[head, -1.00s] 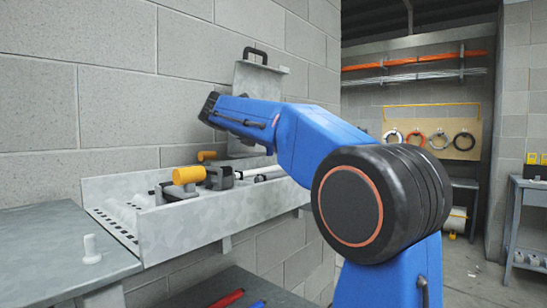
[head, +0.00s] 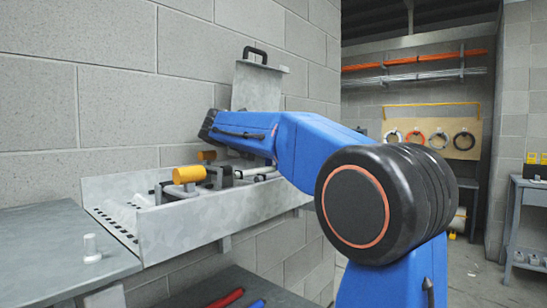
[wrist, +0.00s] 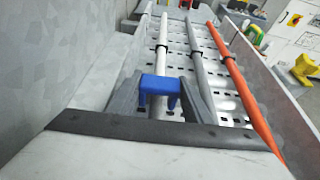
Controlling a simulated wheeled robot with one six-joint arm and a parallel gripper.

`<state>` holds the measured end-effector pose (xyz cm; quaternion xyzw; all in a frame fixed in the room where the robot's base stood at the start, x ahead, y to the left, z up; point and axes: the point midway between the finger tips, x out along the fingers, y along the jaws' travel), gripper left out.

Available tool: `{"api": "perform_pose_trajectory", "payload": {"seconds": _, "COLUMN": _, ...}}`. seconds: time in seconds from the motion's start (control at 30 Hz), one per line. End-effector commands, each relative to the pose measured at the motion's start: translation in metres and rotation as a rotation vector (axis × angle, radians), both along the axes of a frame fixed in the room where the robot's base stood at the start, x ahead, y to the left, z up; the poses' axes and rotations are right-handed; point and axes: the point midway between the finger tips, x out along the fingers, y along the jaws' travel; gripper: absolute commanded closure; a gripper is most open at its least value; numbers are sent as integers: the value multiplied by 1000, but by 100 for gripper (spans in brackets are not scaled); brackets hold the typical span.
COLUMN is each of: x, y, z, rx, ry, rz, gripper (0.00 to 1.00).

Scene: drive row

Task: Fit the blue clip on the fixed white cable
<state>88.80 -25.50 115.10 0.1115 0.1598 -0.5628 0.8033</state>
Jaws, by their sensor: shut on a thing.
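In the wrist view, my gripper (wrist: 160,98) is shut on the blue clip (wrist: 158,83), one grey finger on each side. The clip is a small blue U-shape with its legs pointing down. The white cable (wrist: 161,60) runs lengthwise along the perforated tray and lines up with the gap between the legs. I cannot tell whether the clip touches the cable or is just above it. In the head view, my arm and the tray wall hide the clip and most of the gripper.
A grey cable (wrist: 197,60) and an orange cable (wrist: 238,85) lie to the right of the white one. The metal tray (head: 215,221) has raised side walls. A grey bench (head: 45,245) is at left.

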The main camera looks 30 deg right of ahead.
Motion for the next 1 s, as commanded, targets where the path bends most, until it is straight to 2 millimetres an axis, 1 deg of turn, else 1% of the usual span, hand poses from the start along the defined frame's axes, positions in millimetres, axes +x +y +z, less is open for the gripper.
{"api": "perform_pose_trajectory", "payload": {"seconds": 0.3, "x": 0, "y": 0, "z": -5, "rx": 0, "ry": 0, "rz": 0, "gripper": 76}}
{"api": "perform_pose_trajectory", "payload": {"seconds": 0.33, "x": 0, "y": 0, "z": -5, "rx": 0, "ry": 0, "rz": 0, "gripper": 48}}
{"api": "perform_pose_trajectory", "payload": {"seconds": 0.67, "x": 0, "y": 0, "z": -4, "rx": 0, "ry": 0, "rz": 0, "gripper": 47}}
{"api": "perform_pose_trajectory", "payload": {"seconds": 0.77, "x": 0, "y": 0, "z": 2, "rx": 1, "ry": -2, "rz": 0, "gripper": 47}}
{"api": "perform_pose_trajectory", "payload": {"seconds": 0.83, "x": 0, "y": 1, "z": 9, "rx": 1, "ry": -3, "rz": 0, "gripper": 47}}
{"api": "perform_pose_trajectory", "payload": {"seconds": 1.0, "x": -10, "y": 30, "z": 20, "rx": 1, "ry": -2, "rz": 5, "gripper": 47}}
